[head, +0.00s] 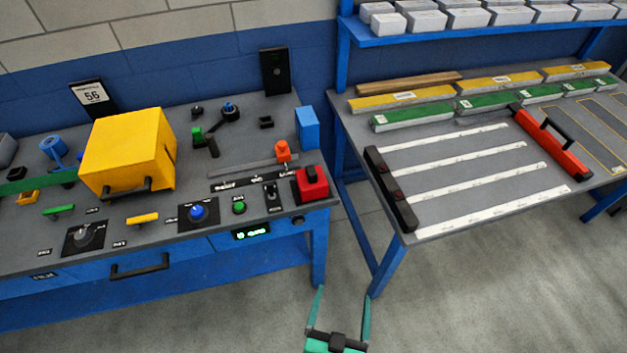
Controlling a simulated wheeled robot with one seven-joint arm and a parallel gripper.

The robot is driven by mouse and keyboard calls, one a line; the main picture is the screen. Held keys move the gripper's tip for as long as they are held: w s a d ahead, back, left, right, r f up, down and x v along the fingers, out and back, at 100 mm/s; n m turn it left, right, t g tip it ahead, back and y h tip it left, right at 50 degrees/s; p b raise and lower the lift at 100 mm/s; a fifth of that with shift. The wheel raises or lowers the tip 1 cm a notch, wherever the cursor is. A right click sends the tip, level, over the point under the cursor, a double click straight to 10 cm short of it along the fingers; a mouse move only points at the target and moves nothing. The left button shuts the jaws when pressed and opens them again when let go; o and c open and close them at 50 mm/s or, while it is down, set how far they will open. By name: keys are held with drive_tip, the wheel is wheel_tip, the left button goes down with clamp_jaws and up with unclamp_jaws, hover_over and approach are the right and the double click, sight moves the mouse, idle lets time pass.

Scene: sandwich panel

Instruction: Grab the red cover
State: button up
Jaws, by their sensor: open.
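The red cover (312,183) is a small boxy red piece with a dark patch on its top. It sits at the front right corner of the left bench. My gripper (343,296) is at the bottom of the view, over the floor in front of the gap between the benches. Its two green fingers are spread apart with nothing between them. In the picture it is below the cover and a little to the right, clearly apart from it.
The left bench (225,235) carries a black toggle switch (271,196), a green button (239,207), a blue knob (198,211) and a yellow box (128,150). The right table (440,145) holds strips and a red bar (552,143). The floor (480,290) in front is clear.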

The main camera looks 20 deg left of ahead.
drive_tip(key=w+a+r+n+y, duration=0.25)
drive_tip(key=w+a, duration=0.25)
drive_tip(key=w, duration=0.6)
drive_tip(key=n+g+y, duration=0.2)
drive_tip(key=n+y, duration=0.2)
approach(313, 182)
drive_tip(key=w, duration=0.2)
drive_tip(key=x, duration=0.9)
drive_tip(key=shift+s+a+f, duration=0.1)
drive_tip(key=shift+a+f, duration=0.3)
drive_tip(key=shift+a, duration=0.1)
drive_tip(key=shift+w+a+f, duration=0.2)
drive_tip(key=shift+w+a, duration=0.1)
drive_tip(key=shift+w, duration=0.25)
drive_tip(key=shift+s+a, duration=0.1)
drive_tip(key=shift+c, duration=0.6)
drive_tip(key=c, duration=1.1)
